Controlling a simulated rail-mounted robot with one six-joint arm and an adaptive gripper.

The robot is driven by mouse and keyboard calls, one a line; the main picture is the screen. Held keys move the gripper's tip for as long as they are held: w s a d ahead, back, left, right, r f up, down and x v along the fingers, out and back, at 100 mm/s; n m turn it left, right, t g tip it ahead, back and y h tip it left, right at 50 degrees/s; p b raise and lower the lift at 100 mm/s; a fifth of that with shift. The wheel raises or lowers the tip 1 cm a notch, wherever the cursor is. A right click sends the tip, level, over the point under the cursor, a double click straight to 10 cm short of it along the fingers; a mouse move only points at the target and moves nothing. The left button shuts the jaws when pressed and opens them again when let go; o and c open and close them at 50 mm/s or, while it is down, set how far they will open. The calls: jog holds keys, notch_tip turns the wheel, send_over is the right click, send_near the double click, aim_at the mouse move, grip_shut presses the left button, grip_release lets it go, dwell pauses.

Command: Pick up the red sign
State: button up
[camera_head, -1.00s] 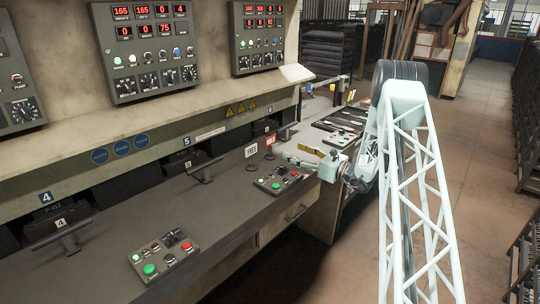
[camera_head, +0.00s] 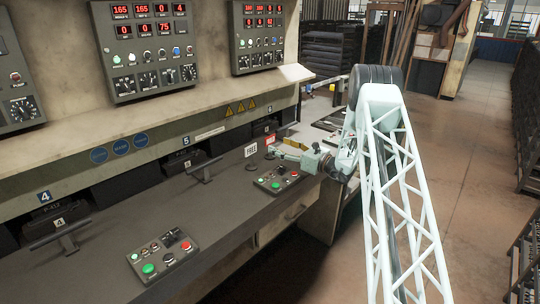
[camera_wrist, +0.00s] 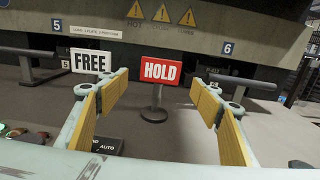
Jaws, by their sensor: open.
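The red sign (camera_wrist: 161,71) reads HOLD and stands upright on a dark post with a round base. In the wrist view it is centred between the fingers of my open gripper (camera_wrist: 158,100), farther ahead and apart from them. In the head view the red sign (camera_head: 270,139) shows only in part, behind my gripper (camera_head: 285,149). The white FREE sign (camera_wrist: 91,61) stands just left of it, partly behind the left finger. It also shows in the head view (camera_head: 251,150).
A control box (camera_head: 280,180) with coloured buttons lies on the counter (camera_head: 215,220) near my gripper. Another control box (camera_head: 162,253) is nearer. Dark handles (camera_head: 205,170) stick out from the press openings behind. Open counter lies between the boxes.

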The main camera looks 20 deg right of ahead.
aim_at(271, 141)
dwell(0.3)
jog(key=shift+b+x, duration=0.35)
jog(key=shift+x, duration=2.2)
jog(key=shift+c, duration=0.5)
jog(key=shift+r, duration=0.1)
jog(key=c, duration=1.2)
jog(key=shift+r, duration=0.15)
notch_tip(271, 141, up, 10)
jog(key=p, duration=0.1)
